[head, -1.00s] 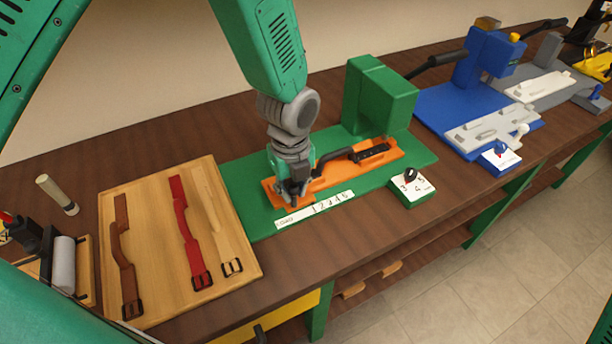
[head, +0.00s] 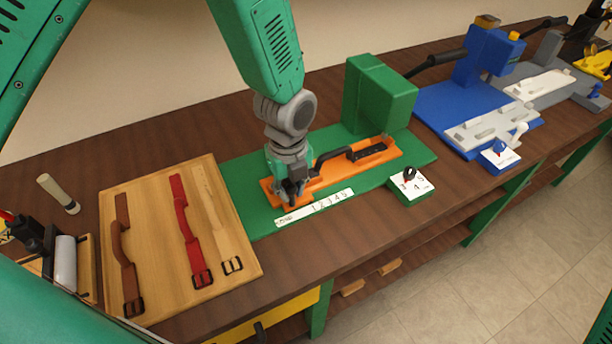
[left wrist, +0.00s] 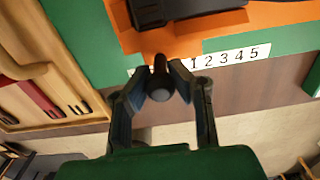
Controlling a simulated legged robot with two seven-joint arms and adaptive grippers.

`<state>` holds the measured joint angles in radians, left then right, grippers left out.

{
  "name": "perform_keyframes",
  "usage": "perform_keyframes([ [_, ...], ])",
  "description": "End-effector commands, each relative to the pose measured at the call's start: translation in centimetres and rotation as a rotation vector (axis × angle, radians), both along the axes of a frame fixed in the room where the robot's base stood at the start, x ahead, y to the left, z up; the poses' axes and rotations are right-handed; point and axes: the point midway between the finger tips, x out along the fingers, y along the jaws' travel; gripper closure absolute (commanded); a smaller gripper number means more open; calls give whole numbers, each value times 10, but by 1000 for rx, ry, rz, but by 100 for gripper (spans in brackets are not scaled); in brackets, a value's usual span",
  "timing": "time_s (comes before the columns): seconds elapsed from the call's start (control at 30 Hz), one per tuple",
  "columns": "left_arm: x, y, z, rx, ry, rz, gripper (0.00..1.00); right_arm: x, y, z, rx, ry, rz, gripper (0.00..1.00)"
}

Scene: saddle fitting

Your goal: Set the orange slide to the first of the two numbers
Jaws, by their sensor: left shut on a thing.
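The orange slide (head: 326,178) lies on the green base (head: 240,182) of the green machine (head: 380,95); it also shows in the left wrist view (left wrist: 205,30). A dark strap piece (head: 368,152) lies on it. My left gripper (head: 291,200) is over the slide's left end, shut on a dark round knob (left wrist: 160,85) there. A white number strip (head: 315,207) lies along the slide's front edge, its digits partly readable in the left wrist view (left wrist: 230,55). A small green box with a white dial face (head: 412,187) stands to the right. My right gripper is not in view.
A wooden board (head: 150,235) with brown, red and tan straps lies left of the base. Blue (head: 450,115) and grey stations stand farther right. The bench's front edge runs close in front of the green base.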

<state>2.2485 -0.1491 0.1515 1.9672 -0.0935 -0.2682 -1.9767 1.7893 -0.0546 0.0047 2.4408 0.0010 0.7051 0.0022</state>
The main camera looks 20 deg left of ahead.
Motion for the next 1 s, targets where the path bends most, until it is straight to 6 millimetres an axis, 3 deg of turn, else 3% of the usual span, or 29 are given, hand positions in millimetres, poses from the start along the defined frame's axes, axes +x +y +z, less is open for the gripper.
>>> perform_keyframes([
  [0.03, -2, 0, -1, 1, 4, 0, 78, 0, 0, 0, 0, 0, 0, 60],
  [0.1, -2, 0, -1, 1, 4, 0, 59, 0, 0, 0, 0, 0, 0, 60],
  [0.47, -1, 0, 2, 1, 2, 0, 59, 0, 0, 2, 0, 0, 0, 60],
  [1.0, 0, 0, 43, 1, 2, 1, 59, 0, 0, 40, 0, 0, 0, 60],
])
